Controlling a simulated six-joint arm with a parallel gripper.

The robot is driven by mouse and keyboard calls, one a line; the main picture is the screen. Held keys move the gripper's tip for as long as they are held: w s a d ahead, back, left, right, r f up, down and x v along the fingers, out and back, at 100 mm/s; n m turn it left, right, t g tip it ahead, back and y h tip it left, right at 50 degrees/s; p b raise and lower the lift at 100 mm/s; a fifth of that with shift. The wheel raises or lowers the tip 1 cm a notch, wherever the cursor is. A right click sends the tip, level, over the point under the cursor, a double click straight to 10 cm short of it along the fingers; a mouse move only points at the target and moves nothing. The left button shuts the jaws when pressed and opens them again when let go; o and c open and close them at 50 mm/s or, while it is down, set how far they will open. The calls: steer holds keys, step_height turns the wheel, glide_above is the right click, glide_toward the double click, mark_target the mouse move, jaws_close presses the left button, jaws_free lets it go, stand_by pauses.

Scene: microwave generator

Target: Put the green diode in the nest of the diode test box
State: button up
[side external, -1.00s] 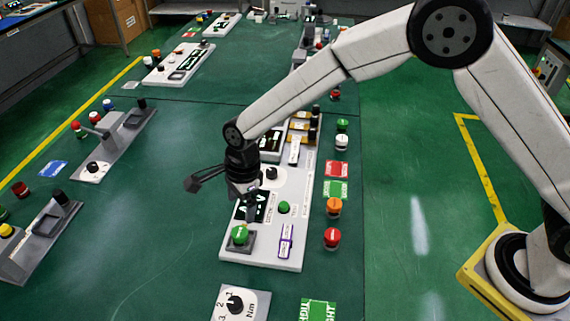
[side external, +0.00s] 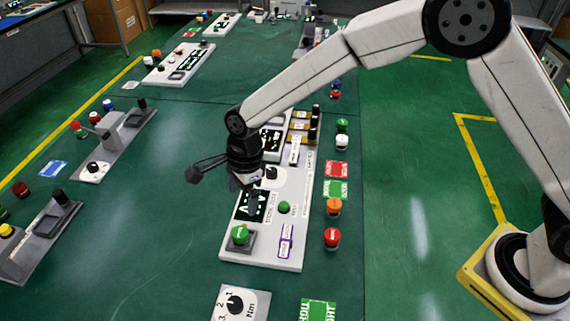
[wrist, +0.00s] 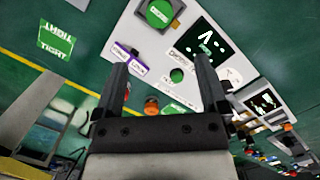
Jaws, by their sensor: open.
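The green diode (side external: 240,233) sits in the dark square nest (side external: 232,247) at the near left corner of the white diode test box (side external: 268,257). It looks upright there. In the wrist view the diode (wrist: 159,13) shows at the top edge, partly cut off, on its dark nest (wrist: 178,25). My gripper (side external: 254,192) is above the test box, over the dark display and behind the diode, apart from it. In the wrist view my gripper (wrist: 160,75) has its two fingers spread with nothing held between them.
The test box has a dark display (side external: 251,207), a green button (side external: 284,208) and a black knob (side external: 271,174). To its right stand red (side external: 332,238), orange (side external: 333,206), white and green round pieces. A white dial box (side external: 241,302) lies in front.

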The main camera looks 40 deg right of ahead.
steer(key=s+d+r+n+t, duration=0.1)
steer(key=s+d+r+n, duration=0.2)
steer(key=d, duration=0.5)
steer(key=s+d+r+n+t, duration=0.1)
steer(key=s+d+n, duration=0.1)
steer(key=d+n, duration=0.5)
steer(key=s+d+n+h, duration=0.1)
steer(key=s+d+n, duration=0.6)
steer(key=s+d, duration=0.4)
steer(key=shift+s+d+r+n+t+h, duration=0.2)
steer(key=shift+d+r+n+t+h, duration=0.1)
steer(key=shift+r+n, duration=0.15)
